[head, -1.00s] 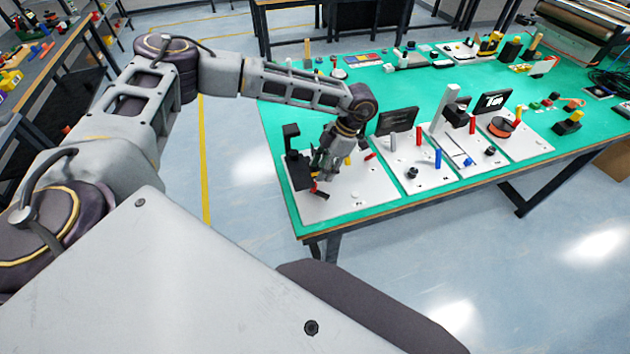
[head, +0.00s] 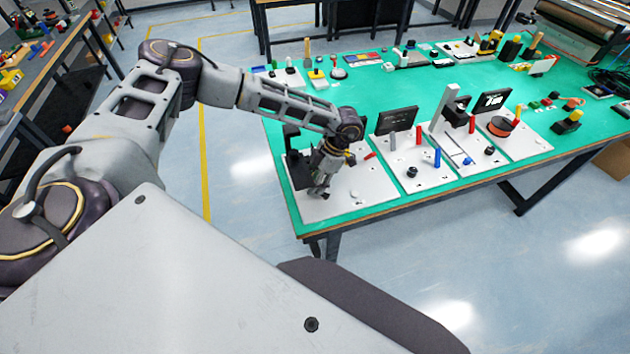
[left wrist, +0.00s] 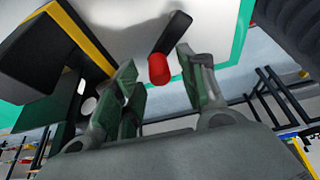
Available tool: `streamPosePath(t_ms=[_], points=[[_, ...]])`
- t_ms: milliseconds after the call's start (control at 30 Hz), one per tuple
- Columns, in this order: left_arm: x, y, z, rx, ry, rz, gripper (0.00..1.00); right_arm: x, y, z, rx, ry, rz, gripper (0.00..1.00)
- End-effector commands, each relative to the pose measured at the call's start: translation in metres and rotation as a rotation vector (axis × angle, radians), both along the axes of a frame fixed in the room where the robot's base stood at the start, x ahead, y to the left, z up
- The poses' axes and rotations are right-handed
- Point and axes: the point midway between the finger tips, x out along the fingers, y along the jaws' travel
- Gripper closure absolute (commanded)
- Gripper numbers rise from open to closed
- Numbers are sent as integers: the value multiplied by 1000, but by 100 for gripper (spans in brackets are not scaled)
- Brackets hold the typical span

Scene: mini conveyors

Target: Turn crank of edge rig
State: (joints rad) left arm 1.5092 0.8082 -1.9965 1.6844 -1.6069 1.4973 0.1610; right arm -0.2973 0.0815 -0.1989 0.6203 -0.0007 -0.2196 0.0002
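The edge rig is a white plate (head: 345,200) at the table's near left corner, with a black upright block (head: 294,150) on its left side. In the left wrist view the crank's black arm (left wrist: 174,32) ends in a red handle (left wrist: 159,68). My left gripper (head: 319,188) is low over the plate, just right of the block, and hides the crank in the head view. In the left wrist view the fingers (left wrist: 156,58) are apart, with the red handle showing in the gap. Contact with it cannot be told. My right gripper is not in view.
More white plates with a blue peg (head: 437,158), a red peg (head: 418,135) and dark screens (head: 396,120) stand to the right on the green table (head: 385,90). A yellow-topped block (head: 317,74) and small items lie behind my left arm.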

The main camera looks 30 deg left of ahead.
Motion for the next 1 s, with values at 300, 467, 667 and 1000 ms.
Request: streamPosePath(t_ms=[300,467,667,1000], points=[[0,0,0,0,0,0,100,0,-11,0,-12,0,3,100],[0,0,0,0,0,-12,100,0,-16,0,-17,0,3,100],[4,-1,0,-1,-1,-97,100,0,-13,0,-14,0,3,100],[10,-2,1,0,-2,-232,100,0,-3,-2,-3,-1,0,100]])
